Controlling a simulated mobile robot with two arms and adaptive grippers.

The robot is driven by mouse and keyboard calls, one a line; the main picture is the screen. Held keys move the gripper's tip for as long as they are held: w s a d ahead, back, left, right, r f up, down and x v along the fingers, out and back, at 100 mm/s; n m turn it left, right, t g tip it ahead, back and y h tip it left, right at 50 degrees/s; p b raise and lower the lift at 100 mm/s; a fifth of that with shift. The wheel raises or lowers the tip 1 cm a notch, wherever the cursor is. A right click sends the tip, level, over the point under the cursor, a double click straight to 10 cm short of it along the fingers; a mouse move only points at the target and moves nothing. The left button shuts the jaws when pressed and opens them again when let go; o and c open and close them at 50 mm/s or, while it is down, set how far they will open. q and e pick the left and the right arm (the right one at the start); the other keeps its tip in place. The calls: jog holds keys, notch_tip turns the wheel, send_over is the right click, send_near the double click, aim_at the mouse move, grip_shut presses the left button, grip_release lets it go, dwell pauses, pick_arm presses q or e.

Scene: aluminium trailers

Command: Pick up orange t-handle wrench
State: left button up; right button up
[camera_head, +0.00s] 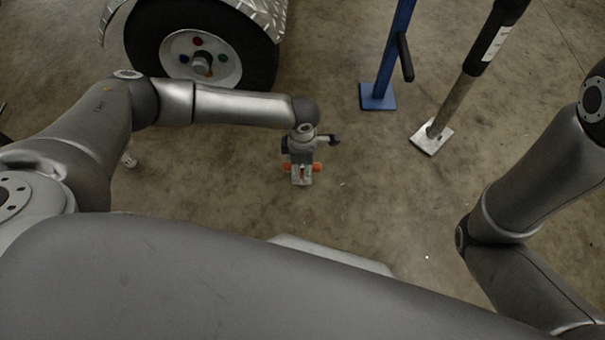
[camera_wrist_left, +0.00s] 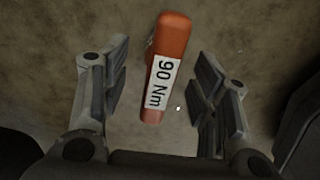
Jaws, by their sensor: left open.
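The orange t-handle wrench (camera_wrist_left: 172,42) shows in the left wrist view as an orange bar with a white label reading "90 Nm". It lies between the two open fingers of my left gripper (camera_wrist_left: 155,88), with a gap on each side. In the head view, orange parts of the wrench (camera_head: 317,167) stick out beside my left gripper (camera_head: 302,178), which points down over it and hides much of it. The wrench's shaft and lower end cannot be made out. My right arm shows at the right of the head view, but its gripper is out of view.
A trailer wheel (camera_head: 203,50) under a metal fender stands at the upper left. A blue stand (camera_head: 385,75) and a grey post (camera_head: 450,105) with a flat foot stand at the upper right. The concrete floor (camera_head: 370,190) around the left gripper is mostly clear.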

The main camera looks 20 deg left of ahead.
pick_arm(q)
grip_shut()
dwell(0.5)
jog(key=shift+r, duration=0.1)
